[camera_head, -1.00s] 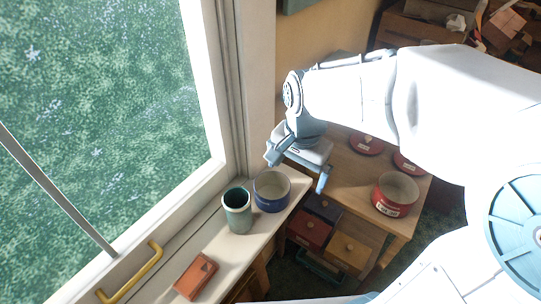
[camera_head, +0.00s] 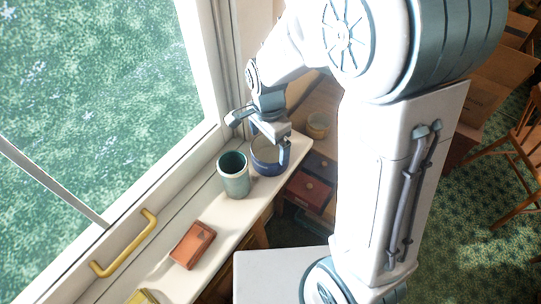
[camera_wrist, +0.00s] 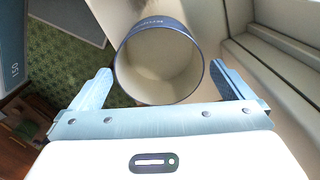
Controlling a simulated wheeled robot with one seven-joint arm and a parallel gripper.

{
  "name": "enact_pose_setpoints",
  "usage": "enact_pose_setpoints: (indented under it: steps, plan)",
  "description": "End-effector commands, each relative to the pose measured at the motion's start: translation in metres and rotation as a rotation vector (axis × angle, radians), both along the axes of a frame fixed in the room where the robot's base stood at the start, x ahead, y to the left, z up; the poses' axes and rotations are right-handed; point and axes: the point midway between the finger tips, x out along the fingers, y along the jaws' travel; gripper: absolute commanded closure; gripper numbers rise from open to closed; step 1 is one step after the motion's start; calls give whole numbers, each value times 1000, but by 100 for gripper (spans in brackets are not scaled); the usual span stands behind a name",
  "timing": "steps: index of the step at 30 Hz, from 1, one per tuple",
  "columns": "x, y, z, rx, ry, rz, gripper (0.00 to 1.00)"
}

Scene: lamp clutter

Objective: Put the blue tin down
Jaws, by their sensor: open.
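The blue tin (camera_head: 268,162), open at the top and cream inside, stands upright on the white window sill (camera_head: 222,215). In the wrist view the tin (camera_wrist: 158,72) lies between my open fingers, with its mouth towards the camera. My gripper (camera_head: 258,140) is just above and around the tin's rim in the head view, one finger on each side. I cannot tell whether either finger touches it. The gripper (camera_wrist: 160,78) holds nothing shut in its jaws.
A teal cup (camera_head: 234,178) stands close beside the tin. A brown-red box (camera_head: 193,245) lies nearer on the sill, by a yellow window handle (camera_head: 125,250). Small drawers (camera_head: 308,190) stand below the sill's right edge. My arm hides much of the table.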

Motion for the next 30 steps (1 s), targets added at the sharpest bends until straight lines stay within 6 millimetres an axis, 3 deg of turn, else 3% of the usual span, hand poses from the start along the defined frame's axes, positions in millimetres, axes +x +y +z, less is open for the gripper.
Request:
enact_pose_setpoints:
  steps: [10, 20, 24, 30]
  plan:
    - [-1, -2, -45, -1, 4, -1, 0]
    - [-1, -2, -52, 0, 0, 0, 0]
    - [0, -2, -51, 0, 0, 0, 35]
    - [0, -2, -51, 0, 0, 0, 39]
